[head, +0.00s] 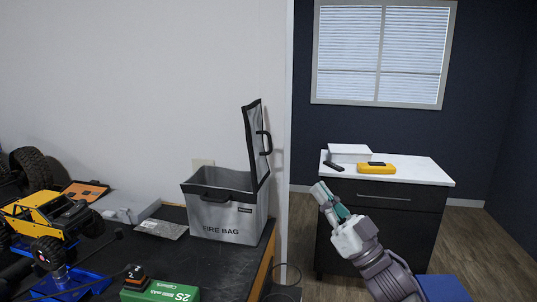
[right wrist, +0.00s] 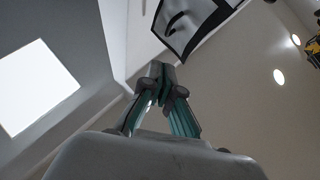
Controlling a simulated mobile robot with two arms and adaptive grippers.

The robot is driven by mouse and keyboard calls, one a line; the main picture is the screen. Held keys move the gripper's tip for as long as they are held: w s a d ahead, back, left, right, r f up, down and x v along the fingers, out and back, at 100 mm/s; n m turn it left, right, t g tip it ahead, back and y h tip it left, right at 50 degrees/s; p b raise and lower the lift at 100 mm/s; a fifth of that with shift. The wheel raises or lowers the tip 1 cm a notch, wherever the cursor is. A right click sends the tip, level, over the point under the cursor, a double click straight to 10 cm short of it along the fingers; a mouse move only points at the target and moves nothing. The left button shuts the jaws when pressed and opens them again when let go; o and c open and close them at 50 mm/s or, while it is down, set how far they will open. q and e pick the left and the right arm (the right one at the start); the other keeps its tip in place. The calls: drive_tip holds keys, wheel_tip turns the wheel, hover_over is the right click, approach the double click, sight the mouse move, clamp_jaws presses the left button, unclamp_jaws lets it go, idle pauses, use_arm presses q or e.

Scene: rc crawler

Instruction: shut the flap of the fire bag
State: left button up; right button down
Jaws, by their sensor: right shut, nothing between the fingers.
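The silver-grey fire bag (head: 222,221) stands upright at the right end of the black workbench. Its flap (head: 257,145) is open and stands up at the bag's right side, with a black handle on its outer face. My right gripper (head: 322,192) is shut and empty. It is to the right of the bag and lower than the top of the flap, apart from both in the head view. In the right wrist view the shut fingertips (right wrist: 161,72) point toward the black-edged flap (right wrist: 190,22), with a gap between them. My left gripper is not in view.
On the workbench (head: 205,262) are a yellow RC crawler (head: 42,215), a green battery box (head: 160,291) and a grey case (head: 125,207). A dark cabinet (head: 375,195) behind my right arm carries a yellow device (head: 376,168) and a white box (head: 349,153). A wall edge rises behind the flap.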

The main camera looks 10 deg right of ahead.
sight(270, 136)
drive_tip(key=shift+n+y, duration=0.3)
drive_tip(key=shift+y, duration=0.2)
drive_tip(key=p+x, duration=0.1)
drive_tip(key=x, duration=0.3)
drive_tip(key=f+p+x, duration=0.1)
drive_tip(key=p+x, duration=0.1)
drive_tip(key=x, duration=0.2)
drive_tip(key=a+p+x, duration=0.1)
drive_tip(key=p+x, duration=0.1)
drive_tip(key=x, duration=0.3)
drive_tip(key=shift+w+a+f, duration=0.1)
drive_tip(key=shift+w+f, duration=0.05)
drive_tip(key=shift+w, duration=0.25)
